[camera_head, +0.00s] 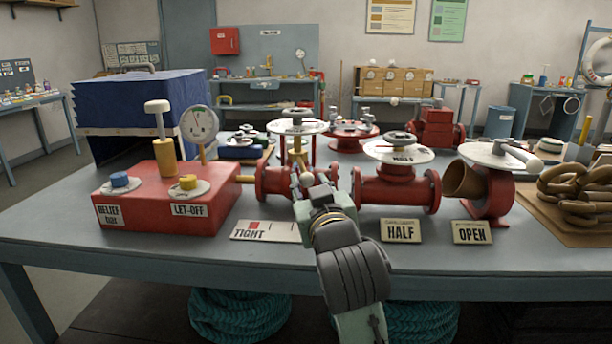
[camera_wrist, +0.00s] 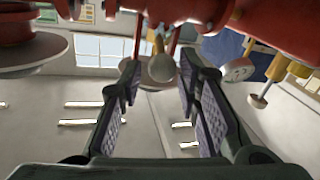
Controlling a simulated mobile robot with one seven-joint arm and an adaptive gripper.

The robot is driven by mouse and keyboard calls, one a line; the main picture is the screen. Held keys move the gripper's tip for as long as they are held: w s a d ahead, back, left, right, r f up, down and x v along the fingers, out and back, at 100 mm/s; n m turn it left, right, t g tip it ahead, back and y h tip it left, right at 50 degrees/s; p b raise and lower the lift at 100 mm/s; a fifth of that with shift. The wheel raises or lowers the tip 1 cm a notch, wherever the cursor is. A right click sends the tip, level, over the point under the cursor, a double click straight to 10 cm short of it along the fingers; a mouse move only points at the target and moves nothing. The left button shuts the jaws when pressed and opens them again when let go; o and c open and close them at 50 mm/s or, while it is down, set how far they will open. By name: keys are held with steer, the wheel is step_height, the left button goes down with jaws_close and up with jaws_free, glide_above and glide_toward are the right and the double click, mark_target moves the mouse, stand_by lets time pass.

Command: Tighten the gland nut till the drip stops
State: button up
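The left red valve (camera_head: 270,181) stands behind the TIGHT card (camera_head: 265,231), with a pale handwheel (camera_head: 297,127) on top. A brass-coloured part (camera_head: 297,150) sits on its stem below the wheel; I cannot tell for sure whether this is the gland nut. My gripper (camera_head: 322,192) is in front of the valve. Its two fingers (camera_wrist: 160,78) are apart, with the knob in line between their tips; contact cannot be told. No drip is visible.
A red box (camera_head: 165,205) with a gauge (camera_head: 199,124) stands left. A second red valve (camera_head: 395,190) with the HALF card (camera_head: 401,231) is close on the right. Beyond it are the OPEN card (camera_head: 472,233) and a coiled chain (camera_head: 580,190).

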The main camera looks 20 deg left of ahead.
steer(key=v, duration=0.4)
steer(key=shift+o, duration=0.5)
